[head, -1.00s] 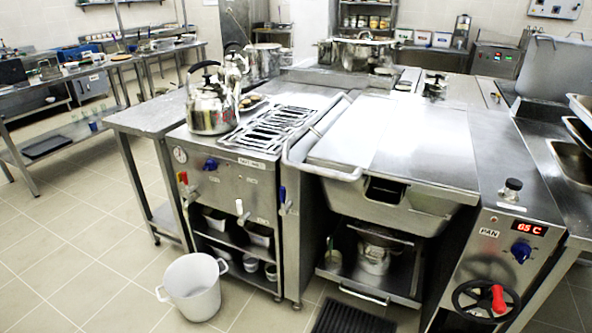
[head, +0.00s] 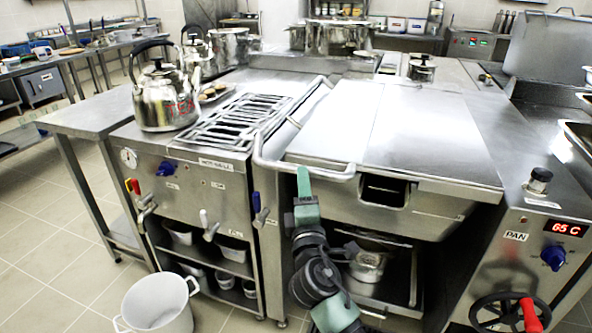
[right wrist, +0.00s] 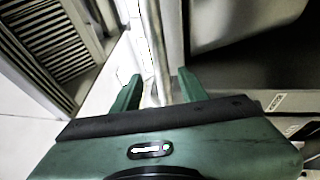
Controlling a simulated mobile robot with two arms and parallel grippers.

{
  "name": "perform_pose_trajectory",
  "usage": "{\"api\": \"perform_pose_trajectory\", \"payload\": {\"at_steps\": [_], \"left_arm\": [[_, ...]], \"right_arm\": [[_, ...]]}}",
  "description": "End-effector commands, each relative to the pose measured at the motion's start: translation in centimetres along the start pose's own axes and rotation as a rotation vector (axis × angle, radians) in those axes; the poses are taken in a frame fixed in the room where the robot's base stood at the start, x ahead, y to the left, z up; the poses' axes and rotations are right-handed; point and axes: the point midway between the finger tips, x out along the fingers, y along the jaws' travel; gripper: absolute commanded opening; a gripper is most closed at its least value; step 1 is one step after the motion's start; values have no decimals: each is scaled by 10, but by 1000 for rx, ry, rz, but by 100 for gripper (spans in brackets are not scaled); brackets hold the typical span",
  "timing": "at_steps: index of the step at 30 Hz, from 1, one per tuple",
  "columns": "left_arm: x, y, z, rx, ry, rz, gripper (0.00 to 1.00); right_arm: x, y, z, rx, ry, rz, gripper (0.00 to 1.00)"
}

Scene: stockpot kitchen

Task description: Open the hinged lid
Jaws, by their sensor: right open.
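The hinged lid (head: 420,125) is a flat steel cover lying closed over the pan. A tubular bar handle (head: 328,174) runs along its left side and front left corner. My right gripper (head: 304,180) is raised in front of that corner, its fingers close to the bar. In the right wrist view my right gripper (right wrist: 158,82) is open. A steel bar (right wrist: 156,45) runs upward in the picture in line with the gap between the fingers. I cannot tell whether the bar is inside the jaws or just beyond them. My left gripper is not in view.
A steel kettle (head: 165,95) stands left of the grill rack (head: 232,122). A white pot (head: 158,306) stands on the floor in front. A control panel with a red-knobbed handwheel (head: 510,314) is on the right. Pots (head: 340,37) stand behind.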

Motion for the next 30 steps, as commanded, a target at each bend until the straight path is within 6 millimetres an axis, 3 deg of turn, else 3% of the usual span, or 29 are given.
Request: {"api": "perform_pose_trajectory", "payload": {"at_steps": [3,9,20,25,30], "left_arm": [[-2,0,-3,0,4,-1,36],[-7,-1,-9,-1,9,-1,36],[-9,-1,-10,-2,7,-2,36],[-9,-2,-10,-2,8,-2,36],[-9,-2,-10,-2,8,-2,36]], "right_arm": [[22,0,0,0,-1,0,43],[46,-1,0,1,0,-2,43],[54,-1,0,4,0,-3,43],[54,-2,0,3,1,-4,1],[54,-2,0,3,1,-4,0]]}}
